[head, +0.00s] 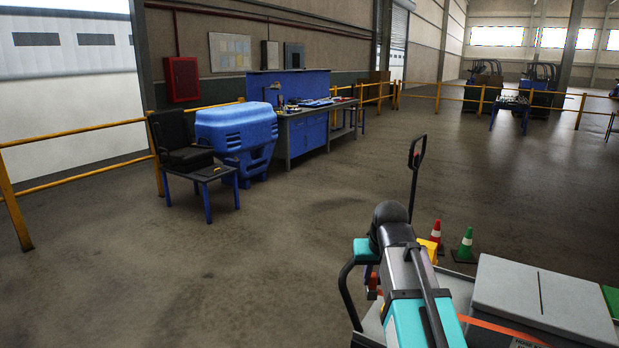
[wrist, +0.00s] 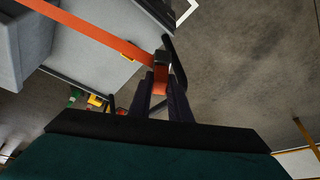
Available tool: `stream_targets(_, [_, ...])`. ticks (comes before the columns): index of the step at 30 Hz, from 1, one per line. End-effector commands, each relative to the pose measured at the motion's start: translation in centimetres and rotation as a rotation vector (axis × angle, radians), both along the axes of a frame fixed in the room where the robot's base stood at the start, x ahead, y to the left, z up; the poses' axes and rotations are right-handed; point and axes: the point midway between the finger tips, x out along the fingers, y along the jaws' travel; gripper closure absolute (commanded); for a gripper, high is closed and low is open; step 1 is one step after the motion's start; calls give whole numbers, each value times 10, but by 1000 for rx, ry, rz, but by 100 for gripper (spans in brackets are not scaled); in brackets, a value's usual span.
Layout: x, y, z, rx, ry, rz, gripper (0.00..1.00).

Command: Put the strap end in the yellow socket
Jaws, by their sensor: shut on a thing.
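An orange strap (wrist: 95,28) runs across the grey box and cart in the wrist view, down to my gripper (wrist: 161,84). The fingers are shut on the dark strap end (wrist: 161,58), with orange webbing beside and between them.
A grey box (head: 545,292) stands on the cart at right. An orange cone (head: 436,230) and a green cone (head: 466,246) stand behind my arm, near an upright black handle (head: 415,165).

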Motion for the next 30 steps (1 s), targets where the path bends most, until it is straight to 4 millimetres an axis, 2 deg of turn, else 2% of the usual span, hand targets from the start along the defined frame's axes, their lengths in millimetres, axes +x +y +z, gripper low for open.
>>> stream_targets(17, [-5, 0, -7, 0, 0, 0, 100])
stream_targets(30, [-42, 0, -53, 0, 4, -1, 100])
